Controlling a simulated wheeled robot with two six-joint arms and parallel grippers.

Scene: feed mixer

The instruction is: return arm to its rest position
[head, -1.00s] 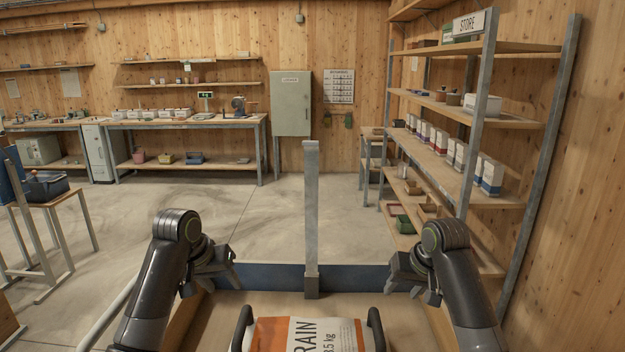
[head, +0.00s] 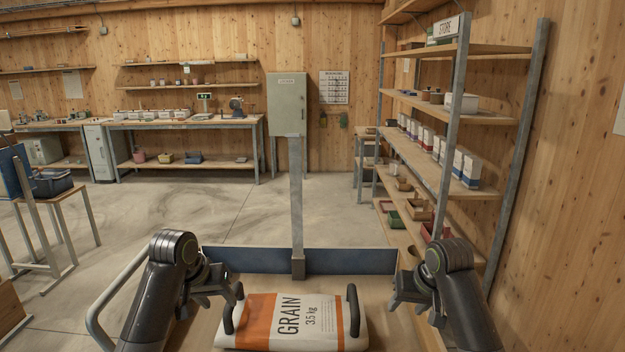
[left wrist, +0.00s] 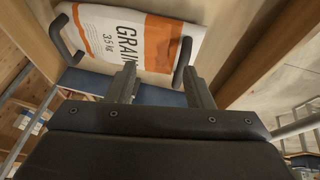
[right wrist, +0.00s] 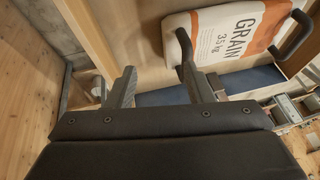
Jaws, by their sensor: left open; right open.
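My left gripper (head: 214,288) is open and empty, held beside the left handle of the grain bag in the head view. Its two fingers (left wrist: 160,88) are spread with nothing between them in the left wrist view. My right gripper (head: 412,290) is open and empty to the right of the bag, and its spread fingers (right wrist: 160,90) show in the right wrist view. Both arms are bent in similar poses at the two sides. The white and orange grain bag (head: 290,325) lies flat on a wooden surface between them, with a dark handle at each end.
A blue panel (head: 345,261) and a grey upright post (head: 296,200) stand beyond the bag. Store shelves (head: 490,110) with boxes and bins rise close on the right. A stool-like stand (head: 62,195) with a blue bin is at left. Open concrete floor (head: 200,215) lies ahead.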

